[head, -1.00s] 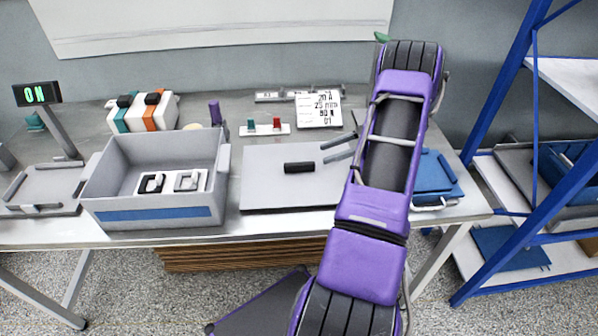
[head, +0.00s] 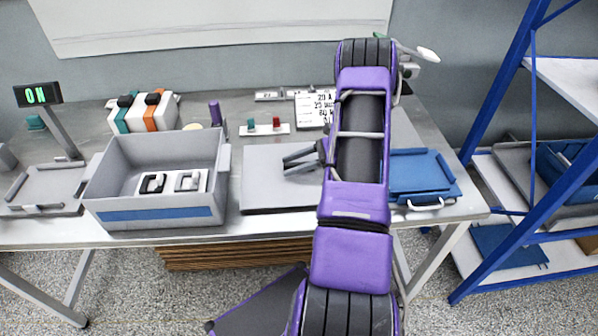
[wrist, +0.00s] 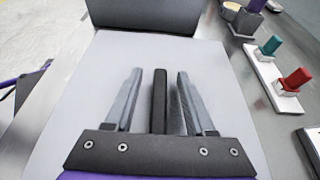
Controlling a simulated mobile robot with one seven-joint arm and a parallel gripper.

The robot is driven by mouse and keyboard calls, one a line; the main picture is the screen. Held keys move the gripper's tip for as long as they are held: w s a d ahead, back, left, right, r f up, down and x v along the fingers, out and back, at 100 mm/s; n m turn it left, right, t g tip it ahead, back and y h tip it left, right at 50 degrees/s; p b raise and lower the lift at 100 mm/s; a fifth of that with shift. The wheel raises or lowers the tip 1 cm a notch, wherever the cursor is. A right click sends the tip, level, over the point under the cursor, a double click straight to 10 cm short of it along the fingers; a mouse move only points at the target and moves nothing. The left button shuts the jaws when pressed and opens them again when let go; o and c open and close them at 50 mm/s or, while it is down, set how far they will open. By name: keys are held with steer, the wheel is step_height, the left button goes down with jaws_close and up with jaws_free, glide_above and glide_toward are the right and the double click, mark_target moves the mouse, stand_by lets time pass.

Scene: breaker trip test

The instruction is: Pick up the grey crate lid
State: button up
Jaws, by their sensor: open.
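The grey crate lid (head: 262,195) lies flat on the bench, just right of the open grey crate (head: 160,200). The lid fills the middle of the wrist view (wrist: 90,95). Its black bar handle (wrist: 160,105) stands between my two fingers there, with a gap on each side. My gripper (head: 286,165) is open over the lid, its fingers pointing left toward the crate; it also shows in the wrist view (wrist: 159,75). In the head view the fingers and arm hide the handle and the lid's right part. I cannot tell the fingers' exact height above the lid.
The crate holds a white block with dark parts (head: 172,183). Behind the lid are a green-and-red switch strip (head: 264,129) and a white label card (head: 313,108). A blue panel (head: 420,175) lies to the right, and a blue-framed shelf (head: 520,120) stands beyond it.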

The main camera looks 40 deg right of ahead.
jaws_close()
steer(key=shift+r, duration=0.1)
stand_by(0.4)
